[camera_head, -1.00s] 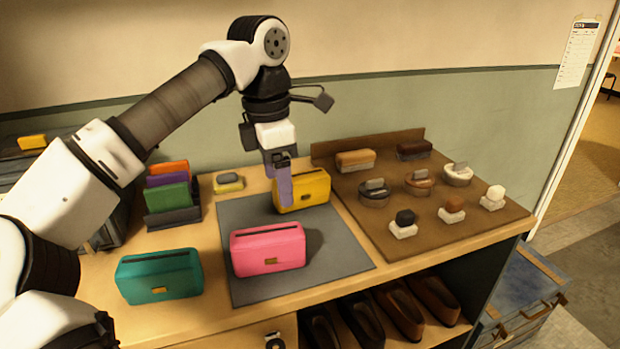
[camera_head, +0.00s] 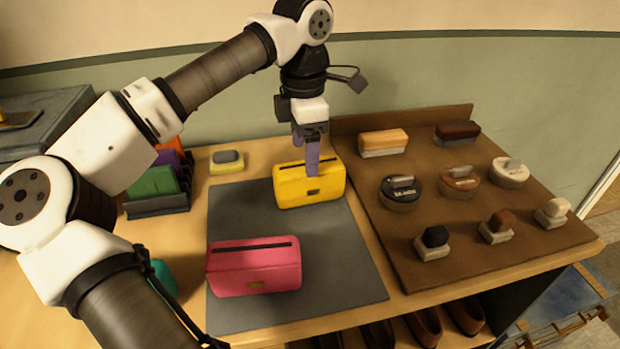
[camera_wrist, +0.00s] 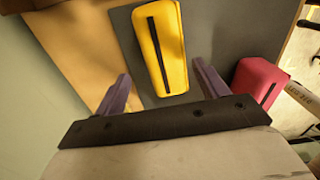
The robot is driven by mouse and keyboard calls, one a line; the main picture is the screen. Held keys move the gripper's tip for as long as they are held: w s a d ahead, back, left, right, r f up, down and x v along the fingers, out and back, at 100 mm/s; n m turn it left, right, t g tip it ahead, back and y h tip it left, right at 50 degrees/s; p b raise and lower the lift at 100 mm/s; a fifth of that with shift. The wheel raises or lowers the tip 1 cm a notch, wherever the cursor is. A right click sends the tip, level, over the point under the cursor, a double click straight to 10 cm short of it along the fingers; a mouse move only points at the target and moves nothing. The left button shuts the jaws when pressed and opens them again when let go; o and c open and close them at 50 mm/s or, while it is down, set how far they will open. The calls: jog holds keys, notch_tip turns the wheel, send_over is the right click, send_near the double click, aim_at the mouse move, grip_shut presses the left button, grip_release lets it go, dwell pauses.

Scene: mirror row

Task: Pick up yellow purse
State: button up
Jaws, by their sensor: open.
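The yellow purse (camera_head: 309,187) stands on the dark grey mat (camera_head: 345,255) near its back edge, with a dark slot along its top. In the wrist view the yellow purse (camera_wrist: 158,45) lies ahead of the jaws, between the lines of the two purple fingers. My gripper (camera_head: 306,160) points down over the purse's back side. In the wrist view my gripper (camera_wrist: 160,88) is open, with nothing between its fingers. I cannot tell from the head view whether a finger touches the purse.
A pink purse (camera_head: 255,268) stands on the mat in front of the yellow one. A brown board (camera_head: 470,240) with brushes and polish tins lies to the right. Colored wallets in a rack (camera_head: 158,205) and a yellow sponge-like block (camera_head: 227,166) are at left. A teal purse (camera_head: 163,278) is mostly hidden by my arm.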

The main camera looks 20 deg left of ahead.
aim_at(309, 182)
notch_tip(309, 182, down, 3)
jog(key=shift+r, duration=0.1)
jog(key=f, duration=0.2)
jog(key=d+f+p, duration=0.1)
jog(key=f, duration=0.1)
jog(key=shift+s+f, duration=0.1)
jog(key=shift+f, duration=0.45)
jog(key=c, duration=1.1)
jog(key=shift+c, duration=0.2)
